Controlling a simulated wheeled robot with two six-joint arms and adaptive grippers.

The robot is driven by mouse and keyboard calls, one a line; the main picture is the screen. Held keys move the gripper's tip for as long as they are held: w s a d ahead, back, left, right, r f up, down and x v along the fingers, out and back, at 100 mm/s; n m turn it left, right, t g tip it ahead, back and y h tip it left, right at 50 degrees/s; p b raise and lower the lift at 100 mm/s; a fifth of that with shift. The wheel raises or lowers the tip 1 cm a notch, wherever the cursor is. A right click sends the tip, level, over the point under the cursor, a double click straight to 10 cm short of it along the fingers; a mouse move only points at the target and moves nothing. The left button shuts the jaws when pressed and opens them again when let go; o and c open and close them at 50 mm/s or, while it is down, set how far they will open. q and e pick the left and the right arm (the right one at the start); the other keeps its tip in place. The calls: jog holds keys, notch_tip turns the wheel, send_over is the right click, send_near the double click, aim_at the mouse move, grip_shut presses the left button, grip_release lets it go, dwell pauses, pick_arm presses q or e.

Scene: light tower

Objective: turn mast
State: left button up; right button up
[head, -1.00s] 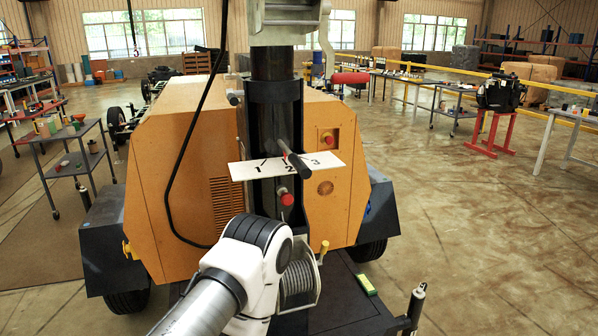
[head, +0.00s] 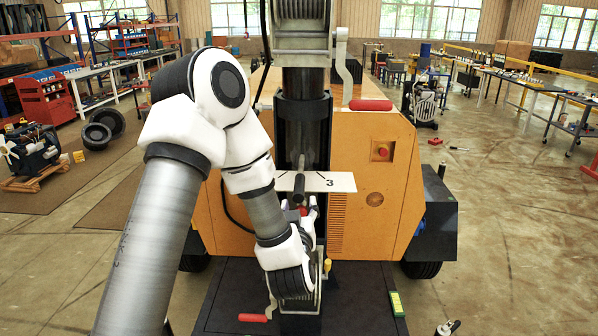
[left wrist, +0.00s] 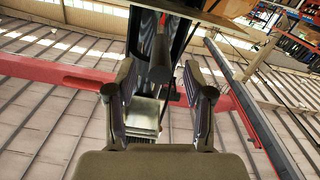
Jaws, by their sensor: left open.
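The dark mast (head: 304,95) stands upright at the middle of the orange light tower. A dark bar handle (head: 299,187) sticks out from its lower part towards me, over a white number plate (head: 342,182) on which the 3 shows; my arm hides the plate's left part. A red knob (head: 303,211) is below the bar. My left gripper (head: 309,208) is just below the bar, pointing up. In the left wrist view its fingers (left wrist: 159,100) are apart, with the dark bar (left wrist: 160,62) between and beyond them; I see no contact. My right gripper is out of view.
A winch with a crank (head: 344,75) and red grip (head: 371,105) is on the mast above. A lower red-handled crank (head: 253,317) is near my left wrist. The orange housing (head: 375,150) stands behind. The floor to the right is mostly clear.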

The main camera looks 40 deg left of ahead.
aim_at(298, 187)
pick_arm(q)
jog(key=shift+w+a+r+p, duration=0.15)
jog(key=shift+a+r+p, duration=0.2)
jog(key=shift+a, duration=0.2)
jog(key=shift+w+a+r+p, duration=0.15)
jog(key=shift+a+r+p, duration=0.05)
jog(key=shift+a+r, duration=0.3)
jog(key=p+x, duration=0.1)
jog(key=x, duration=0.3)
jog(key=d+p+x, duration=0.1)
jog(key=x, duration=0.1)
jog(key=shift+w+a+f+p, duration=0.15)
jog(key=shift+w+f+p, duration=0.25)
jog(key=shift+w, duration=0.1)
jog(key=shift+s+a, duration=0.1)
jog(key=shift+a, duration=0.05)
jog(key=shift+s, duration=0.2)
jog(key=shift+w, duration=0.2)
grip_shut()
